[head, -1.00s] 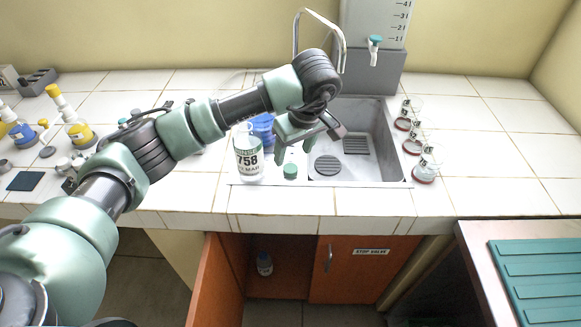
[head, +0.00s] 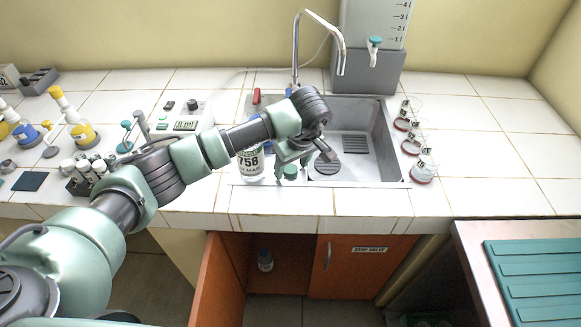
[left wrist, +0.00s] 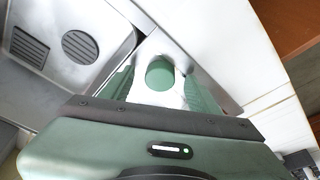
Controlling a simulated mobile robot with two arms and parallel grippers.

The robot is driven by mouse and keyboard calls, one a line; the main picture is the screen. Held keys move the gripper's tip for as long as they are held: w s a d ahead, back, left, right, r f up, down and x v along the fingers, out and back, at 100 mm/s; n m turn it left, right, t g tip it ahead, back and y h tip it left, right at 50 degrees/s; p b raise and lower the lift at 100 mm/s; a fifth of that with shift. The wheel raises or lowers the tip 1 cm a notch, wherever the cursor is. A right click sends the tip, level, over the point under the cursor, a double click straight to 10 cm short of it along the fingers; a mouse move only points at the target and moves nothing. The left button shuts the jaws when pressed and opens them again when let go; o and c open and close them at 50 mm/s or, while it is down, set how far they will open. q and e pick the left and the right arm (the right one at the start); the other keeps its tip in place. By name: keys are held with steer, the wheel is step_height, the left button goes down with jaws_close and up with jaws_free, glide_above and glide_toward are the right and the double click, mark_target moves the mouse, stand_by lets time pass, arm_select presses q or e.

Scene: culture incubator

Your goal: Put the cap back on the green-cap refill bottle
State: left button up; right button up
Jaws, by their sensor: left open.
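A green cap (head: 291,172) lies on the counter in front of the sink, right of the refill bottle. It also shows in the left wrist view (left wrist: 160,73). The refill bottle (head: 251,163), white with a "758" label, stands upright on the counter; my left arm hides its top. My left gripper (head: 292,169) is open and low over the counter, its fingers on either side of the cap. In the left wrist view the gripper (left wrist: 160,88) has gaps between the cap and both fingers. My right gripper is not in view.
The sink (head: 373,140) with its tap (head: 297,45) lies behind and right of the cap. Several glass vessels with red rims (head: 421,172) stand along its right edge. A tube rack (head: 82,187) and yellow-topped bottles (head: 80,130) are at left. A cabinet door (head: 215,280) hangs open below.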

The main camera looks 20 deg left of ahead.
mark_target(292, 170)
arm_select(q)
steer(key=shift+f, duration=0.1)
jaws_close()
stand_by(0.3)
step_height(292, 170, up, 20)
steer(key=b, duration=0.3)
stand_by(0.5)
